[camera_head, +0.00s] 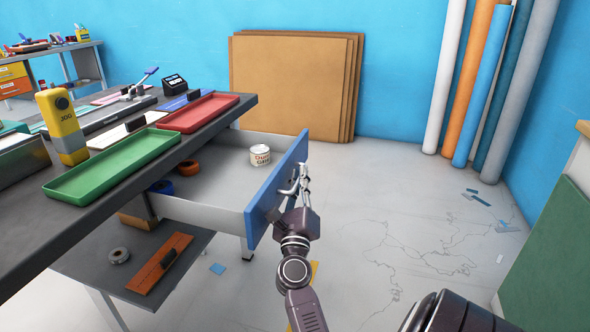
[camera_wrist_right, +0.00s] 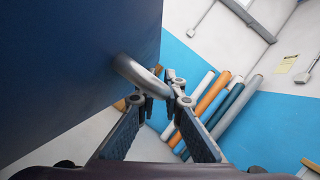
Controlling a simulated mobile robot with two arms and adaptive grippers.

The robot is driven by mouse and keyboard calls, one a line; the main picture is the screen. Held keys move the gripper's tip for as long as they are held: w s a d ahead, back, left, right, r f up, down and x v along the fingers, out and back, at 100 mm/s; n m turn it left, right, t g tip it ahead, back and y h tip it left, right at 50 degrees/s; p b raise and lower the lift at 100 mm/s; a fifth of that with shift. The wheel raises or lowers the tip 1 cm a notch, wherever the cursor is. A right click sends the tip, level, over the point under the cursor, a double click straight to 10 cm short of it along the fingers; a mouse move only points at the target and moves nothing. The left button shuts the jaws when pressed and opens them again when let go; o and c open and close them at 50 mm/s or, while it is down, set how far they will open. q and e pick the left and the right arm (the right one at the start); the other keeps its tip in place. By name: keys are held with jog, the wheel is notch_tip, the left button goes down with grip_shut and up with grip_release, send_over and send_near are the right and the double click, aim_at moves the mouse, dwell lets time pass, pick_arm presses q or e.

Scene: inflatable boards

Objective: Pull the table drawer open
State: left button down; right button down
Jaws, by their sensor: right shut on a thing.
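The table drawer (camera_head: 205,208) stands open from the dark table (camera_head: 60,231), with its blue front (camera_head: 277,190) well out from the tabletop edge. Its metal handle (camera_head: 290,188) is on the outer face and also shows in the right wrist view (camera_wrist_right: 138,76). My right gripper (camera_head: 303,180) is at the front and shut on the handle; in the wrist view its fingertips (camera_wrist_right: 164,97) meet at the bar. My left gripper is not in view.
A green tray (camera_head: 113,160), a red tray (camera_head: 199,112) and a yellow device (camera_head: 61,125) stand on the tabletop. Coloured rolls (camera_head: 488,85) lean at the back right. Floor right of the drawer is mostly clear.

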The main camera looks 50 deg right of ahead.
jog(key=shift+f, duration=0.1)
jog(key=c, duration=2.3)
grip_release()
jog(key=shift+v, duration=3.75)
jog(key=shift+f, duration=0.1)
